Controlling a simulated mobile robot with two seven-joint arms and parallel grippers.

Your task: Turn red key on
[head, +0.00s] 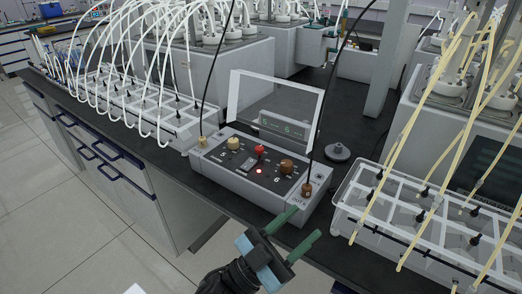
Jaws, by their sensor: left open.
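The grey control box (248,177) stands on the dark bench top, near its front edge. The red key (259,150) sits on its panel between a cream knob (233,143) and a brown knob (286,166). A small red light (259,171) glows below the key. My left gripper (296,232) is in front of the box's lower right side, with its two green fingers apart and nothing between them. It is apart from the key. My right gripper does not show.
A clear upright panel (275,100) stands behind the knobs. Two black cables rise from the box's ends. A rack with white tubes (130,105) stands to the left, and one with yellowish tubes (430,225) to the right. A dark round object (337,152) lies on the bench.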

